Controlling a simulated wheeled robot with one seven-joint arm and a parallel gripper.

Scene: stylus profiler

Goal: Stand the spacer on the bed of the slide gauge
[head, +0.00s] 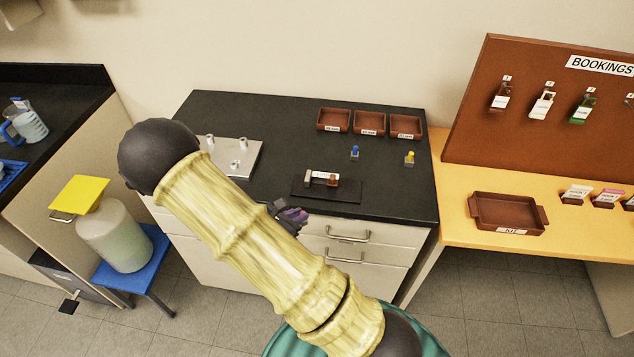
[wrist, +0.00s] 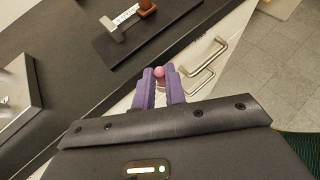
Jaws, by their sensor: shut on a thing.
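My gripper (wrist: 160,88) is shut on a small spacer with a round pink knob (wrist: 160,71), which shows between the purple fingertips in the wrist view. The lower part of the spacer is mostly hidden by the fingers. In the head view my gripper (head: 290,214) is at the counter's front edge, partly behind my arm. The slide gauge is on the counter, beyond and to the right of my gripper. It has a black base (head: 345,196), a grey fixed end, a pale labelled bar and a brown block (head: 332,180). It also shows at the top of the wrist view (wrist: 122,50).
A blue-topped piece (head: 354,152) and a yellow-topped piece (head: 409,157) stand behind the gauge. Several brown trays (head: 333,119) line the counter's back. A metal plate with posts (head: 242,155) lies left, partly behind my arm. Drawer handles (head: 348,238) stick out below the front edge.

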